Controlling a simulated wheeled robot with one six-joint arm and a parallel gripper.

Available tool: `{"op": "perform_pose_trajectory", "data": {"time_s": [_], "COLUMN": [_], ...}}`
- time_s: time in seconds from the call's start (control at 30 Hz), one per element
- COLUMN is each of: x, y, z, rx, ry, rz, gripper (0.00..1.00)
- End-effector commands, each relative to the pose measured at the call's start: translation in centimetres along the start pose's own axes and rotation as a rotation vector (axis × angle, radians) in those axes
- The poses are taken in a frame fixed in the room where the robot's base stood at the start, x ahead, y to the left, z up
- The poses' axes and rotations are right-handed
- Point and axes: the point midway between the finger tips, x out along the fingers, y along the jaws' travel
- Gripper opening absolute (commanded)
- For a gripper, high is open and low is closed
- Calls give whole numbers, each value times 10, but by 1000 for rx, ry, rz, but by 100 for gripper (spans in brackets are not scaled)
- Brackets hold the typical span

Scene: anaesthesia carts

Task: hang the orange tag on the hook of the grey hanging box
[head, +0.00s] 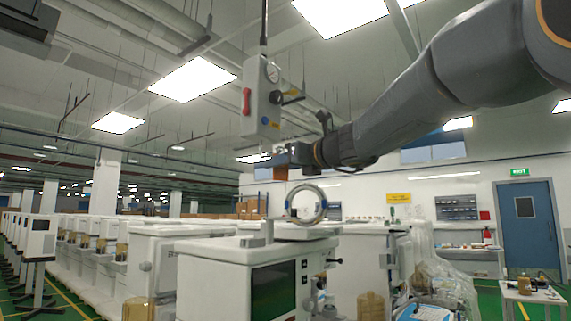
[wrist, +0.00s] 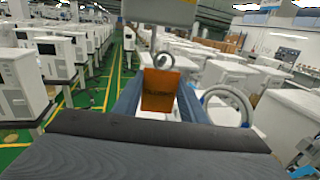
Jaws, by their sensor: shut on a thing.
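The grey hanging box (head: 262,108) hangs from a pole in the upper middle of the head view, with a gauge, a red handle and a dark knob. Its lower edge (wrist: 160,12) shows at the top of the wrist view. My gripper (head: 283,156) is just below the box, slightly right. In the wrist view its blue fingers (wrist: 160,88) are shut on the orange tag (wrist: 160,98). The tag (head: 281,173) hangs below the fingers in the head view. A dark ring (wrist: 164,61) shows just above the tag. I cannot make out the hook clearly or whether the ring touches it.
White anaesthesia carts (head: 220,265) stand in rows below. A pale hose ring (head: 306,204) rises from a cart under my gripper and shows at right in the wrist view (wrist: 232,103). A blue door (head: 526,226) is far right. Air around the box looks clear.

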Motion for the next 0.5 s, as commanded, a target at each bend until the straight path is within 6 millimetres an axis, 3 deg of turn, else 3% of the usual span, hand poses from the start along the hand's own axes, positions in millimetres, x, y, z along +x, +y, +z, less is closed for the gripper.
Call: {"op": "perform_pose_trajectory", "data": {"time_s": [0.5], "x": [26], "y": [7], "z": [-6], "rx": [0], "ry": [0], "rz": [1], "gripper": [17]}}
